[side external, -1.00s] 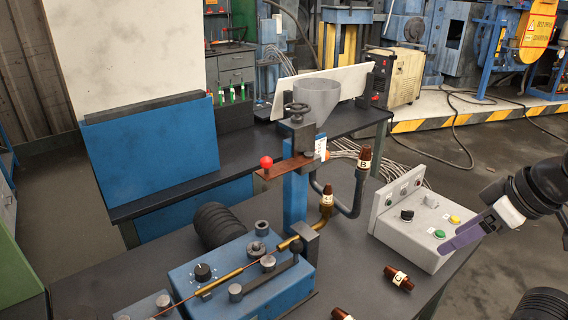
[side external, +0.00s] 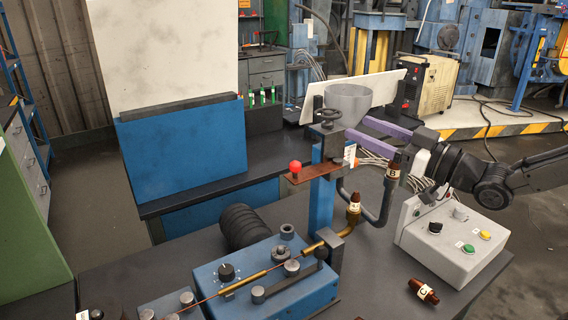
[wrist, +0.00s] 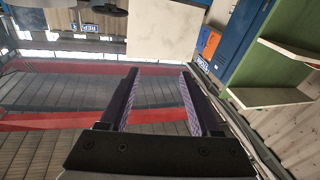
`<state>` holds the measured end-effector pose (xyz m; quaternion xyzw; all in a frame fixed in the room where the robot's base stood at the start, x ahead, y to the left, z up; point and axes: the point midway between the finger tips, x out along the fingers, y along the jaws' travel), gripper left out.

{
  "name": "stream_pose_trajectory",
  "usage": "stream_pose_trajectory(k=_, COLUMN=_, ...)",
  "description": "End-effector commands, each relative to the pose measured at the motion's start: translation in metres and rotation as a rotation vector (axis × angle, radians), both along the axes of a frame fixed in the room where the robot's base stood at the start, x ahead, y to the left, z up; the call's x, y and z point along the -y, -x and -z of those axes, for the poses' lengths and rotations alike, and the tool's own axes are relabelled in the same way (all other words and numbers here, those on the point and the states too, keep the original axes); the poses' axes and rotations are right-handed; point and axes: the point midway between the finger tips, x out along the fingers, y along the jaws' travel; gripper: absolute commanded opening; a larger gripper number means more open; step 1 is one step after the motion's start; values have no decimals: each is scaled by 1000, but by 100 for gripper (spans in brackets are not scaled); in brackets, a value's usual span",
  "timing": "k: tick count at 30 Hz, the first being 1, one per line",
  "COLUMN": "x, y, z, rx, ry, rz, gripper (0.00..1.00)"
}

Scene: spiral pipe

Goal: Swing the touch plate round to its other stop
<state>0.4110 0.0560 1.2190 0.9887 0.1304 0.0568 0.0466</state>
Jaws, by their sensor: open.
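The touch plate appears to be the flat copper-brown plate (side external: 318,173) on the blue post (side external: 321,205). A red ball knob (side external: 295,167) is on its left end. The plate points left from the post, below a dark handwheel (side external: 327,115) and a grey funnel (side external: 348,102). My gripper (side external: 357,127) has purple fingers and is in the air to the right of the post, pointing left. It is apart from the red knob. In the wrist view my gripper (wrist: 158,72) shows its two fingers spread with nothing between them. I cannot make out the plate there.
A grey control box (side external: 450,240) stands at the right. A blue unit (side external: 265,280) with a knob and rod is in front. Loose cap C (side external: 423,291) lies on the table.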

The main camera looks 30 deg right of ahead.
Motion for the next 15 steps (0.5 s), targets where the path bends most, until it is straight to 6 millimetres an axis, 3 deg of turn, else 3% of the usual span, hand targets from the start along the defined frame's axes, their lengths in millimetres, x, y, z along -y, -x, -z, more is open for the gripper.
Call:
stream_pose_trajectory(k=4, x=-20, y=-22, z=44, rx=17, ry=-49, rz=-109, gripper=64)
stream_pose_trajectory(k=9, x=-25, y=-34, z=102, rx=-84, ry=-66, rz=-136, gripper=64)
stream_pose_trajectory(k=12, x=-24, y=-37, z=119, rx=-122, ry=-69, rz=-133, gripper=64)
stream_pose_trajectory(k=15, x=-25, y=-42, z=123, rx=-131, ry=-70, rz=-132, gripper=64)
